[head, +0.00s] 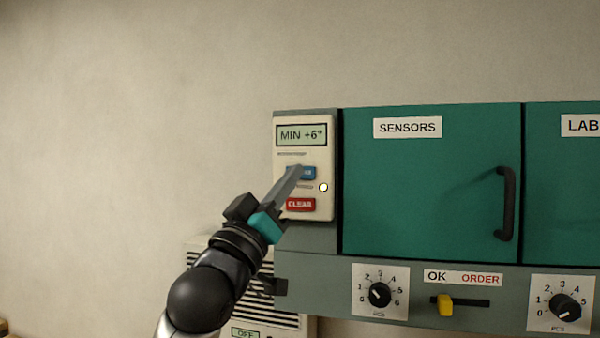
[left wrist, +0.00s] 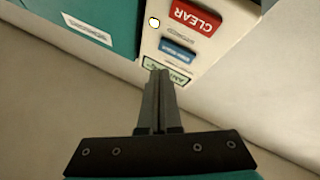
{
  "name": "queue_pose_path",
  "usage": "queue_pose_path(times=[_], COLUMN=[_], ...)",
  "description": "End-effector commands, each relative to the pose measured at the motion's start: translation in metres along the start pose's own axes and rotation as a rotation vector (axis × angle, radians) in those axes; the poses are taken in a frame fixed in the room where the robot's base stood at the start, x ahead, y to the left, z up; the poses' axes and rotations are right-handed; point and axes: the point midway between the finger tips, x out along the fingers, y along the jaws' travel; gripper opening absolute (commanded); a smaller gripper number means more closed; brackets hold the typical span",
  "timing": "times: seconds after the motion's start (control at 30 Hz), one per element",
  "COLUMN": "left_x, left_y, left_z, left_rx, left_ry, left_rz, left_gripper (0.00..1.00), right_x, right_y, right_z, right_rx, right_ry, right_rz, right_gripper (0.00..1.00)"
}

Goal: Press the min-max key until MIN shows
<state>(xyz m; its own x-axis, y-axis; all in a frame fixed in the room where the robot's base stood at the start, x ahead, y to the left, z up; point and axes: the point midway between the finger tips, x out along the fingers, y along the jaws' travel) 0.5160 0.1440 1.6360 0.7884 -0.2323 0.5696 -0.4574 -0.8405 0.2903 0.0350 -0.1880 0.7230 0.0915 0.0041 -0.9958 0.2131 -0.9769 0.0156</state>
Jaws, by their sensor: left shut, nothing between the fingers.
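The cream min-max unit (head: 317,213) is on the left end of the grey-green cabinet. Its display (head: 302,135) reads MIN +6°. Below it is the blue min-max key (head: 311,173), partly hidden by my left gripper, and below that the red CLEAR key (head: 300,204). My left gripper (head: 298,170) is shut and empty, its fingertips at the blue key in the head view. In the left wrist view the blue key (left wrist: 178,50) and red CLEAR key (left wrist: 195,18) show beyond the fingertips (left wrist: 160,73). I cannot tell whether the fingertips touch the key. My right gripper is not in view.
A round pale light (head: 323,187) is beside the keys. A green SENSORS door (head: 430,190) with a dark handle (head: 506,203) is to the right. Below are dials (head: 380,294) and a yellow slider (head: 445,305). A vented box (head: 290,322) is below left. The wall at left is clear.

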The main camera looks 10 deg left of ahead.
Motion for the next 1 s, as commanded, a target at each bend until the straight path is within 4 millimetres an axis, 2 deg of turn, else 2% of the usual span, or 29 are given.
queue_pose_path(times=[0.37,1.0], left_x=[-0.026,-0.027], left_y=[0.014,0.014], left_z=[-0.014,-0.014], left_rx=[0.001,0.001], left_ry=[-0.001,0.0], left_rz=[0.0,0.0], left_gripper=[0.0,0.0], right_x=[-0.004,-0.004], right_y=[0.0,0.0], right_z=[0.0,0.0], right_rx=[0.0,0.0], right_ry=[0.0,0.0], right_rz=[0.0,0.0], right_gripper=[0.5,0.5])
